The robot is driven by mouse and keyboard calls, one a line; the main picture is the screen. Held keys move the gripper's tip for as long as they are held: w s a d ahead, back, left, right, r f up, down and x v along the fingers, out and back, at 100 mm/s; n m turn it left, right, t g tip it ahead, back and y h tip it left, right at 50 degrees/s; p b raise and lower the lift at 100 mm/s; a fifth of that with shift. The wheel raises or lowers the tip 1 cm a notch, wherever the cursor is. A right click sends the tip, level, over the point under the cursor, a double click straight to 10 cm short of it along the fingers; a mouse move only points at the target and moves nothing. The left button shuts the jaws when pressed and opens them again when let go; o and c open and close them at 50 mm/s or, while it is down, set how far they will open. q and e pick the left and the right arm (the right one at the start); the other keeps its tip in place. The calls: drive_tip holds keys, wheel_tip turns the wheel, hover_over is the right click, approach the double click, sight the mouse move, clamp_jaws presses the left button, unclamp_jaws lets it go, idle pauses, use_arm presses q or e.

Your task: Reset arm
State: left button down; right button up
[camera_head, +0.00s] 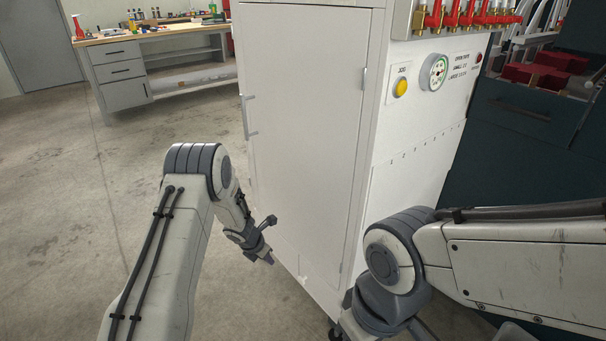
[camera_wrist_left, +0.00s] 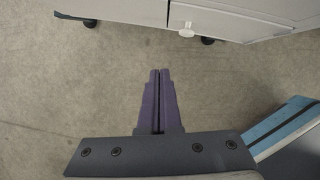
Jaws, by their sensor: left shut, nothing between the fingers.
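My left arm comes in from the left in the head view, and its gripper (camera_head: 268,258) points down beside the white cabinet's door. In the left wrist view the two purple fingers of the left gripper (camera_wrist_left: 159,72) lie together with nothing between them, above bare floor. My right arm crosses the lower right of the head view, bent at its elbow joint. Its gripper is outside the picture.
A tall white cabinet (camera_head: 305,130) on casters stands close in front, with a gauge (camera_head: 433,72), a yellow button (camera_head: 400,87) and red valves (camera_head: 470,14). A dark drawer unit (camera_head: 520,125) stands right. A workbench (camera_head: 125,72) is at the back left. Concrete floor (camera_head: 60,200) is clear at left.

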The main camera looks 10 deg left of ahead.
use_arm(q)
drive_tip(key=w+d+r+n+t+y, duration=0.1)
drive_tip(key=d+r+n, duration=0.1)
drive_tip(key=r+n, duration=0.3)
drive_tip(key=d+r+n+t+y, duration=0.1)
drive_tip(key=d+r+n, duration=0.2)
drive_tip(key=r, duration=0.5)
drive_tip(key=s+d+r+n+y, duration=0.1)
drive_tip(key=s+d+r+n, duration=0.3)
drive_tip(key=s+r+n, duration=0.65)
drive_tip(key=s+d+r+n+g+h, duration=0.1)
drive_tip(key=s+d+r+n+g, duration=0.15)
drive_tip(key=s+n, duration=0.9)
drive_tip(key=s+d+r+n+g+h, duration=0.1)
drive_tip(key=s+d+r+n+g, duration=0.25)
drive_tip(key=s, duration=1.45)
wheel_tip(320, 180, up, 27)
drive_tip(key=w+a+n+p, duration=0.1)
drive_tip(key=a+p, duration=0.1)
drive_tip(key=p, duration=2.5)
drive_tip(key=shift+w, duration=0.15)
drive_tip(key=shift+f+n, duration=0.1)
drive_tip(key=shift+n, duration=0.15)
